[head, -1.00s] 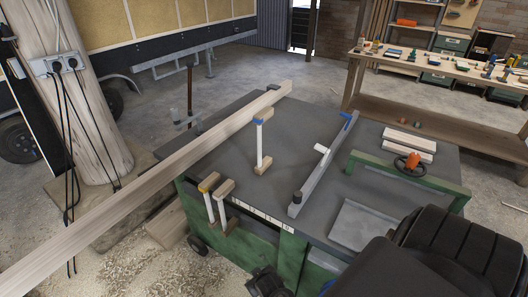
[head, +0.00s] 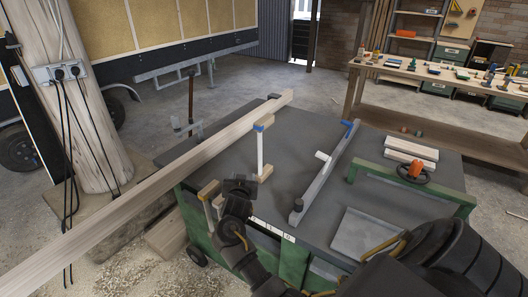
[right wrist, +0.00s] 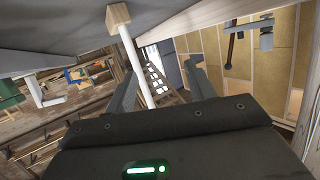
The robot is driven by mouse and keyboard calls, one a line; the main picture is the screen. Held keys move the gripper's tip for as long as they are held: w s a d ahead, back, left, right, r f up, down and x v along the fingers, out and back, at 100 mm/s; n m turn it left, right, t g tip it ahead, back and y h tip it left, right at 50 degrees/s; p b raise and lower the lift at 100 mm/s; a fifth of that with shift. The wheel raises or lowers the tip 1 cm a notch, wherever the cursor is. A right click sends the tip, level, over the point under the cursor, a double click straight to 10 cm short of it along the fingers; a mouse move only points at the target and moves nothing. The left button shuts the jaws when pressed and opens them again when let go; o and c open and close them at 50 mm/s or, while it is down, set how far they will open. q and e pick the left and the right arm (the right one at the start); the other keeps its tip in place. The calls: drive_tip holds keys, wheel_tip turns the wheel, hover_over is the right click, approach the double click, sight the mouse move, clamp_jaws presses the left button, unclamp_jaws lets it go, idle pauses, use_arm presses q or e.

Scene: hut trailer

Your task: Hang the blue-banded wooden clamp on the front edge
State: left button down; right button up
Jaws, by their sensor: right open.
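The blue-banded wooden clamp (head: 260,149) stands upright on the grey bench top, its blue-marked wooden block up and the other block down. My right gripper (head: 241,183) is at the bench's front edge (head: 268,228), left of and nearer than the clamp's lower block. In the right wrist view, which looks upside down, a wooden block and white bar (right wrist: 131,52), likely this clamp's, show; the bar crosses between the open fingers (right wrist: 163,82). I cannot tell how deep it sits between them; its far end is hidden by the gripper body. My left gripper is not in view.
A yellow-banded clamp (head: 208,189) hangs on the front edge, close left of my right gripper; another beside it is partly hidden. A long timber beam (head: 150,175) crosses the left side. A grey rail (head: 325,175) lies right of the clamp.

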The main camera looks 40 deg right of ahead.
drive_tip(key=w+d+r+m+g+h, duration=0.25)
drive_tip(key=r+m+h, duration=0.2)
drive_tip(key=r, duration=0.55)
drive_tip(key=m+g+h, duration=0.1)
drive_tip(key=g+h, duration=0.2)
drive_tip(key=g, duration=0.1)
approach(256, 126)
drive_tip(key=d, duration=0.1)
drive_tip(key=x, duration=0.2)
drive_tip(key=p+x, duration=0.1)
drive_tip(key=x, duration=0.2)
drive_tip(key=shift+w+r, duration=0.2)
drive_tip(key=shift+w, duration=0.05)
drive_tip(key=shift+w+d+f, duration=0.1)
drive_tip(key=shift+w+d, duration=0.05)
drive_tip(key=shift+d, duration=0.2)
drive_tip(key=shift+d+p, duration=0.25)
drive_tip(key=shift+p, duration=0.25)
drive_tip(key=x, duration=0.2)
drive_tip(key=p+x, duration=0.1)
drive_tip(key=shift+d+p, duration=0.3)
drive_tip(key=shift+d, duration=0.6)
drive_tip(key=shift+a, duration=0.1)
clamp_jaws()
